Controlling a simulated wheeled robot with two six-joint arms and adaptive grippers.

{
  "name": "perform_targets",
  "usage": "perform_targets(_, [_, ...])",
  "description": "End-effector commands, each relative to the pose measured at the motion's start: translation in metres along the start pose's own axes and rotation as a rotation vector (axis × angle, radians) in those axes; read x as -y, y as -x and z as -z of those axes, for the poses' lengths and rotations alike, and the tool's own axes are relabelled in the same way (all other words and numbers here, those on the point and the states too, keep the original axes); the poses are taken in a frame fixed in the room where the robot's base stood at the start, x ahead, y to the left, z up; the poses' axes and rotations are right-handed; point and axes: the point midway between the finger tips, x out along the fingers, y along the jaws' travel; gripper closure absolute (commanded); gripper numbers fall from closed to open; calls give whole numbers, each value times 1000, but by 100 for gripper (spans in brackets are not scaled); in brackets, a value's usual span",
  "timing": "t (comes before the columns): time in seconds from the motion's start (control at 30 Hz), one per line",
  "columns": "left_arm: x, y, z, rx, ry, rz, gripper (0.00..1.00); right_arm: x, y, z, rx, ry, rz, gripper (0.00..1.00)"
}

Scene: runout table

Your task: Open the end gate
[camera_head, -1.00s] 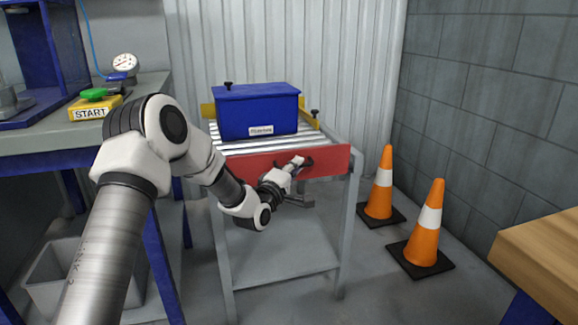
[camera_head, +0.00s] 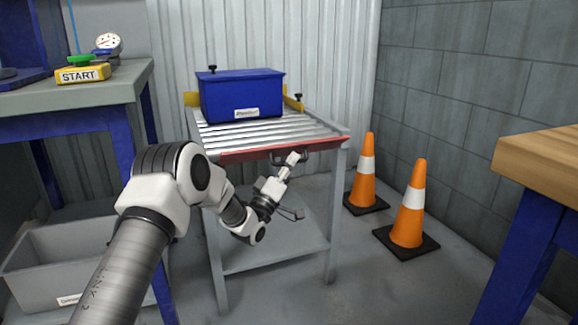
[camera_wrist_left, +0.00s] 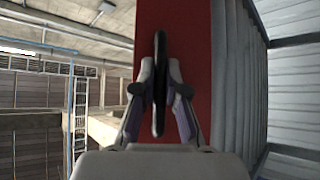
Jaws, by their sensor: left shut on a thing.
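The end gate is a red panel (camera_head: 265,153) across the front end of the roller table (camera_head: 250,135). It is tipped down, so only a thin red strip shows in the head view. In the left wrist view the red gate (camera_wrist_left: 196,50) fills the middle, with its dark handle (camera_wrist_left: 159,75) in front. My left gripper (camera_head: 297,158) is at the gate's front, and in the left wrist view its fingers (camera_wrist_left: 160,88) are shut on the handle from both sides. My right gripper is not in view.
A blue bin (camera_head: 242,96) stands on the rollers behind the gate. Two orange cones (camera_head: 367,170) stand on the floor to the right. A workbench (camera_head: 75,95) with a START button box (camera_head: 83,74) is at left, above a grey crate (camera_head: 60,255). A wooden-topped table (camera_head: 545,155) is at right.

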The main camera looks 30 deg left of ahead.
Motion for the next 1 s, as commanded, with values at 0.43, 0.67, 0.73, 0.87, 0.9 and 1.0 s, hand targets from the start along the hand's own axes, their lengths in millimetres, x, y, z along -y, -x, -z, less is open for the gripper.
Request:
perform_targets(0.43, [23, 16, -16, 2, -28, -26, 100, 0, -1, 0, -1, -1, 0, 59])
perform_targets(0.67, [32, 19, -20, 3, -26, -25, 100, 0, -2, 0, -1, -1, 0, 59])
perform_targets(0.73, [33, 20, -20, 2, -26, -26, 100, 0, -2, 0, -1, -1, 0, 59])
perform_targets(0.87, [35, 20, -21, 2, -26, -26, 100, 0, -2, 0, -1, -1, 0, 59])
perform_targets(0.9, [35, 20, -21, 2, -26, -26, 100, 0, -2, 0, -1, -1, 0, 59])
perform_targets(1.0, [36, 20, -21, 2, -26, -26, 100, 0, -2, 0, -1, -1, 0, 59])
